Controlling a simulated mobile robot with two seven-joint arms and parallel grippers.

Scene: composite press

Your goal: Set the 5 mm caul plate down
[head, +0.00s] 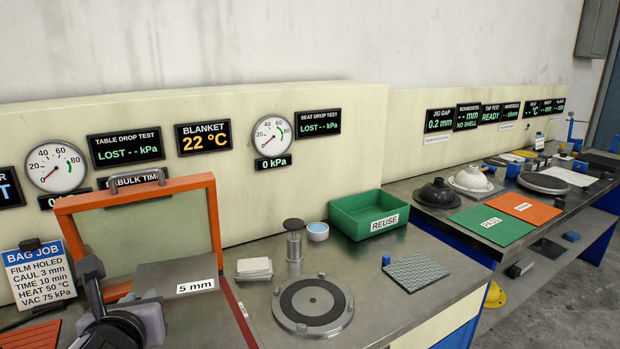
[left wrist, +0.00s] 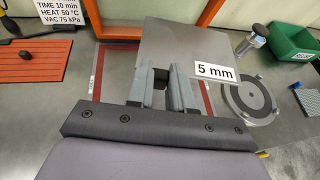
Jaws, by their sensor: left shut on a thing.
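The 5 mm caul plate is a flat grey metal sheet with a white "5 mm" label; it shows in the head view (head: 180,268) and the left wrist view (left wrist: 185,45). My left gripper (left wrist: 161,80) is shut on the plate's near edge. In the head view the left gripper (head: 143,305) comes in at the lower left, its fingertips partly hidden. The plate is over the red-bordered press table (head: 232,318), in front of the raised orange frame (head: 213,225). I cannot tell whether it touches the surface below. My right gripper is not in view.
A round grey seat (head: 313,305) lies right of the press, with white pads (head: 254,268) and a metal weight (head: 294,245) behind it. A green REUSE bin (head: 369,214) stands further back. The job sign (head: 35,275) says caul 3 mm.

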